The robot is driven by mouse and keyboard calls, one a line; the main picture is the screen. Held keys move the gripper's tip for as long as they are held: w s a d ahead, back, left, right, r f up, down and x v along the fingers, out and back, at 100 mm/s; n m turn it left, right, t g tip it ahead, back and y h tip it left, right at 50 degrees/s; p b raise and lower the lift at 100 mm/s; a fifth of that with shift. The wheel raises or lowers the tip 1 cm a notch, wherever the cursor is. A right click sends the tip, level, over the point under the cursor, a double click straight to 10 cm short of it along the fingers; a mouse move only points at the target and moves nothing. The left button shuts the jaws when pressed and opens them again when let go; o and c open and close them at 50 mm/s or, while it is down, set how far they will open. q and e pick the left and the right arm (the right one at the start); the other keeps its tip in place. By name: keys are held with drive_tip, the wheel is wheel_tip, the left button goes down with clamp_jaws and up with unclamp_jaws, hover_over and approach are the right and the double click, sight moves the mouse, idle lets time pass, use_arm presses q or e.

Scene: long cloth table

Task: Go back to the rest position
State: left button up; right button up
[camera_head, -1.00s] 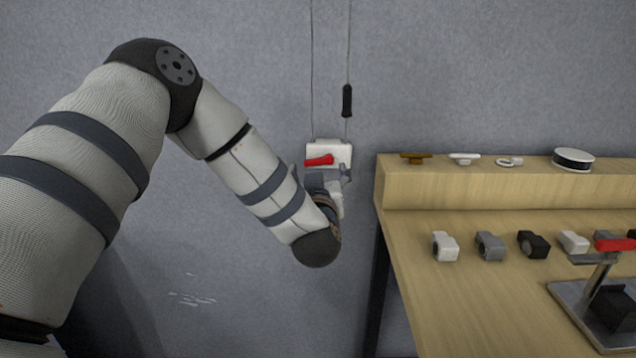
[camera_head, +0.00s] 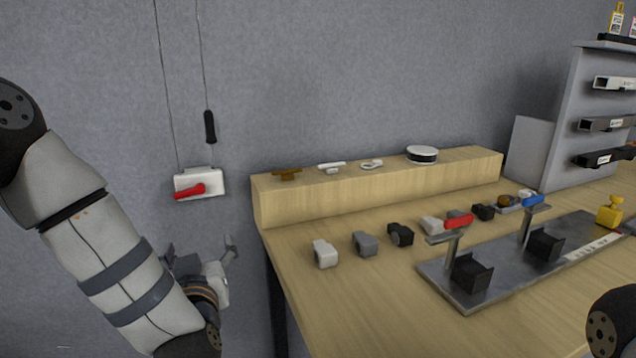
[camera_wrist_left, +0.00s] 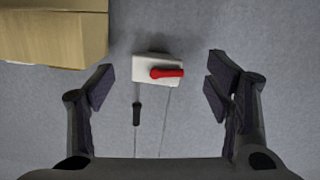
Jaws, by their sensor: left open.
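My left gripper (camera_head: 203,262) is at the lower left in the head view, below the white wall box and left of the table. In the left wrist view my left gripper (camera_wrist_left: 158,88) has its fingers wide apart with nothing between them touching. The white box (camera_head: 212,185) with a red lever (camera_head: 190,191) hangs on the grey wall. The box (camera_wrist_left: 145,68) and lever (camera_wrist_left: 167,72) also show in the left wrist view, away from the fingers. At the lower right edge of the head view a dark round joint of mine shows; my right gripper is not seen.
The wooden table (camera_head: 340,310) has a raised ledge (camera_head: 380,193) with small parts. Several small blocks (camera_head: 365,243) stand in front of it. A metal plate (camera_head: 500,285) bears red and blue levers. A grey rack (camera_head: 575,110) stands at right. A black handle (camera_head: 210,126) hangs on a cord.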

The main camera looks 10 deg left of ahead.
use_arm(q)
drive_tip(key=s+d+f+m+g+h, duration=0.25)
drive_tip(key=s+f, duration=0.35)
drive_tip(key=f, duration=0.5)
drive_tip(key=s+d+f+m+g+h, duration=0.2)
drive_tip(key=s+d+f+g+h, duration=0.15)
drive_tip(key=s+f, duration=0.55)
drive_tip(key=s+f+g, duration=0.3)
drive_tip(key=s, duration=0.6)
drive_tip(key=s+f+m+g+h, duration=0.1)
drive_tip(key=s+f+g, duration=0.3)
drive_tip(key=s, duration=0.5)
drive_tip(key=s+f+m+g, duration=0.1)
drive_tip(key=s+f+g, duration=0.2)
drive_tip(key=s, duration=0.6)
drive_tip(key=shift+f+g+h, duration=0.15)
drive_tip(key=shift+g+h, duration=0.15)
drive_tip(key=shift+g, duration=0.4)
